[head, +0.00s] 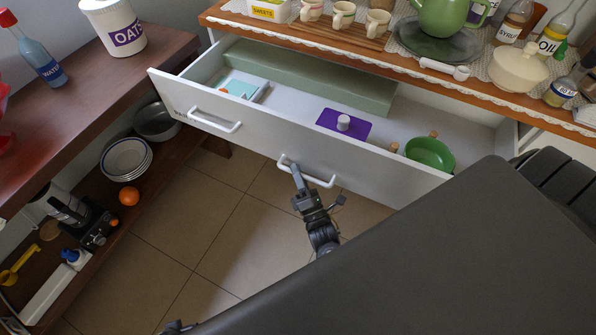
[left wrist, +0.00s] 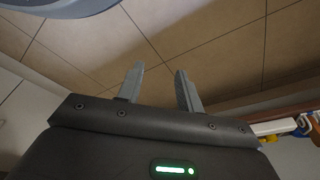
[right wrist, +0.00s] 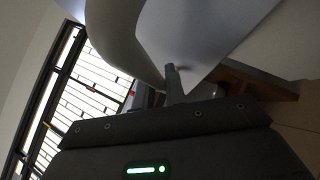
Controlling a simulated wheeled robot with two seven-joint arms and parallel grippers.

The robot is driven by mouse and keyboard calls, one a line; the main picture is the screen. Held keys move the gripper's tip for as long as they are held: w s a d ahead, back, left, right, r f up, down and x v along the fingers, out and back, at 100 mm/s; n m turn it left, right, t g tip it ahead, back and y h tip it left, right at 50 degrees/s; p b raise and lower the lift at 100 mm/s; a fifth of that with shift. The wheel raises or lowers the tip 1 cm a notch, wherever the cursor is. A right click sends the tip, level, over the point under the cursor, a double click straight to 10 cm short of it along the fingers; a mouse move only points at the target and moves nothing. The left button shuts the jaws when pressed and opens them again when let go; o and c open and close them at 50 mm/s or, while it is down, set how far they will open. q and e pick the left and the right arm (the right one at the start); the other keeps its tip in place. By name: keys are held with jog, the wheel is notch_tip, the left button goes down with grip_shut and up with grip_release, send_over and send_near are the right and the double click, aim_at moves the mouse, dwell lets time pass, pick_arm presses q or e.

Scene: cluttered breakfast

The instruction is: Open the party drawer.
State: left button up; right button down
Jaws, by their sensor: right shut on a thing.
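The white drawer (head: 260,148) under the wooden counter stands pulled well out. Its front carries two white bar handles; the lettering near its left end is too small to read surely. My right gripper (head: 297,176) is shut on the right-hand handle (head: 318,182), near that handle's left end. In the right wrist view the pale handle (right wrist: 120,42) curves large past a finger of the gripper. My left gripper (left wrist: 157,88) is open and empty above the tiled floor; only a bit of it shows at the bottom of the head view.
Inside the drawer lie a long green box (head: 310,80), a purple card (head: 343,124) and a green bowl (head: 430,153). The counter (head: 380,62) above holds cups, a teapot and bottles. A wooden shelf unit (head: 90,90) stands left. Tiled floor (head: 240,245) before the drawer is clear.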

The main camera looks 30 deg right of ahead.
jog(key=c, duration=1.7)
grip_release()
